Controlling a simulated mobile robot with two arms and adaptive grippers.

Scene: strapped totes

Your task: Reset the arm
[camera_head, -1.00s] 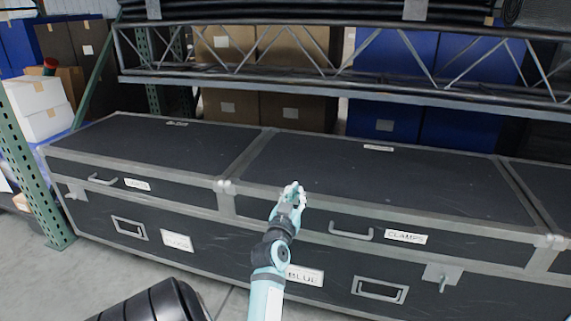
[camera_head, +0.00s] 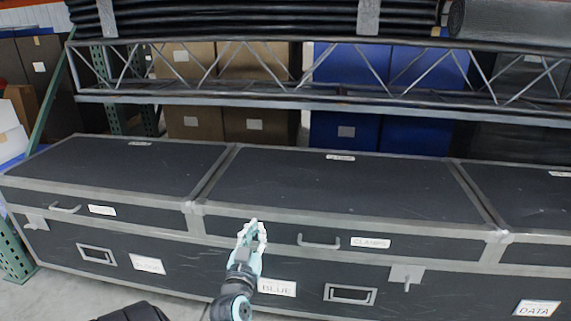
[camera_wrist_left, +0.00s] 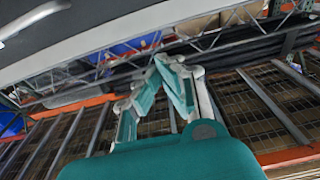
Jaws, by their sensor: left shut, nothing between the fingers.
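My left gripper (camera_head: 253,232) is in front of the long black case (camera_head: 330,190), near its front edge, left of the handle by the CLAMPS label (camera_head: 370,242). It is shut and empty, with its fingertips together. In the left wrist view the closed fingers (camera_wrist_left: 160,62) point up toward the shelving, with nothing between them. My right gripper is not in view.
The black cases with grey edging form a row across the front. Behind them, a metal truss (camera_head: 300,75) runs along a rack holding brown boxes (camera_head: 255,125) and blue boxes (camera_head: 345,132). Bare floor (camera_head: 75,290) shows at lower left.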

